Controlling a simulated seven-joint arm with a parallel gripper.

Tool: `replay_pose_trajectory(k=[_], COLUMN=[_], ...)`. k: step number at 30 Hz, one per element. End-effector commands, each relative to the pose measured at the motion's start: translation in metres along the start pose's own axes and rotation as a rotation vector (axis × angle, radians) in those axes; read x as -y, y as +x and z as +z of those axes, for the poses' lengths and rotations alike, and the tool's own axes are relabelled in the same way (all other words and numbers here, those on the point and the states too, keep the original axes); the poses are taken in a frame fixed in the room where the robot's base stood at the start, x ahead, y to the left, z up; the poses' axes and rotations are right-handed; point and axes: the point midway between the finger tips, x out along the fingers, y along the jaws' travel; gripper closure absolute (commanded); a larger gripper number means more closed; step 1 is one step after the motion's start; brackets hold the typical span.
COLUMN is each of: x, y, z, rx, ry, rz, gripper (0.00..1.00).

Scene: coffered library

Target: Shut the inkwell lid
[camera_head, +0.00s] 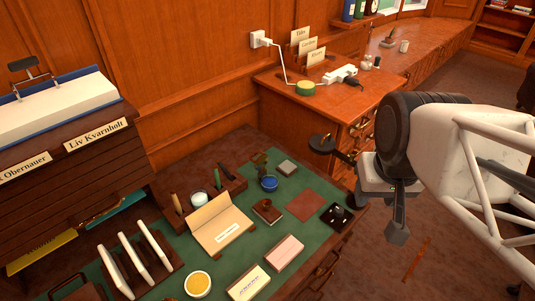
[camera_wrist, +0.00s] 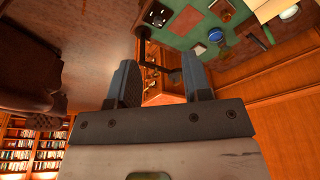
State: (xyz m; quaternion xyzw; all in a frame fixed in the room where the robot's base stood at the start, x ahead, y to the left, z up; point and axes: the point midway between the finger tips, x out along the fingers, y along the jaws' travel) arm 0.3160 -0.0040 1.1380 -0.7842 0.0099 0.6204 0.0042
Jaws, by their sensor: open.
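A small round blue pot (camera_head: 269,184), which looks like the inkwell, stands on the green desk mat. A dark upright piece (camera_head: 260,163) just behind it may be its raised lid; I cannot make out a hinge. The pot also shows in the wrist view (camera_wrist: 215,35), top right of the fingers. My gripper (camera_head: 376,202) is open and empty, to the right of the desk and well apart from the pot. Its two spread fingers show in the wrist view (camera_wrist: 158,66) with nothing held between them.
A dark round disc on an arm (camera_head: 322,143) stands between my gripper and the desk. A side cabinet (camera_head: 340,105) stands behind.

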Motion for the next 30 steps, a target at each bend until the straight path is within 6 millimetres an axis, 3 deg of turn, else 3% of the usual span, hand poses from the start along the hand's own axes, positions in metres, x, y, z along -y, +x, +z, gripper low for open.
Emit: replay_pose_trajectory(k=[13,22,30], x=[0.000,0.002,0.013], y=[0.000,0.000,0.006], z=[0.000,-0.009,-0.045], rx=[0.000,0.004,0.026], ry=[0.000,-0.015,-0.080], rz=[0.000,-0.002,-0.009], gripper=[0.55,0.11,0.11])
